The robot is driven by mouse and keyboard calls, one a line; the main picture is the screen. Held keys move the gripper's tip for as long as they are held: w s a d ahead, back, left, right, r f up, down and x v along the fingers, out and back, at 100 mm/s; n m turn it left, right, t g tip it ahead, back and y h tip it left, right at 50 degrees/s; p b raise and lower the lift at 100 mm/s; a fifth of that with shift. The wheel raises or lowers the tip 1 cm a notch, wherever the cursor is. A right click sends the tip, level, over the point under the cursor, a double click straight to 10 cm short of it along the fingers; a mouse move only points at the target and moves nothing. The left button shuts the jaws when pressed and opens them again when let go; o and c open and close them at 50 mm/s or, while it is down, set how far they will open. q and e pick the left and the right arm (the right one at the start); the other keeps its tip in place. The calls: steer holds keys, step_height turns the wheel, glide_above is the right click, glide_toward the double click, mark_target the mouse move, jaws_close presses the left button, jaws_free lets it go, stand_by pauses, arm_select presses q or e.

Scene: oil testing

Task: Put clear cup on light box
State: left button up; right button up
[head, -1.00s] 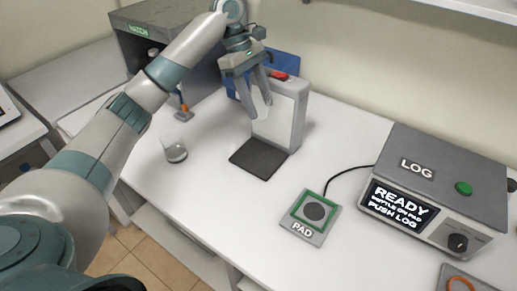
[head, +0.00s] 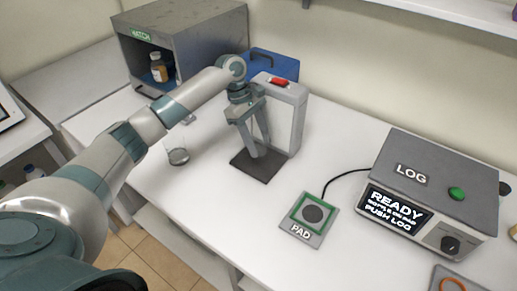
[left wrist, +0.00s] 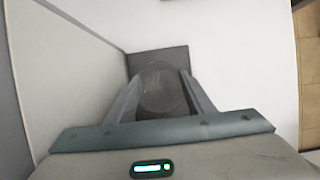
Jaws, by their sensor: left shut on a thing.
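My left gripper (head: 257,150) is shut on a clear cup (left wrist: 161,92), seen as a round transparent shape between the fingers in the left wrist view. The light box (head: 285,122) is an upright pale panel with a red switch on top and a dark base plate (head: 248,168) in front. The gripper is low over this plate, close in front of the panel. In the left wrist view the plate (left wrist: 158,56) lies beneath the cup; I cannot tell whether they touch. The cup is hard to make out in the head view. My right gripper is not in view.
Another clear glass (head: 177,156) with grey contents stands left of the plate. A grey hatch box (head: 190,30) holds a brown bottle (head: 158,68). A blue bin (head: 272,64) is behind the panel. The pad (head: 300,232) and log device (head: 440,180) are to the right.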

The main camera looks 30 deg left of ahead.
mark_target(259, 149)
arm_select(q)
step_height(259, 149, down, 2)
steer(key=shift+f+p, duration=0.25)
steer(key=shift+p, duration=0.2)
steer(key=shift+f, duration=0.65)
steer(key=o, duration=1.1)
steer(key=shift+f, duration=0.15)
steer(key=shift+c, duration=0.2)
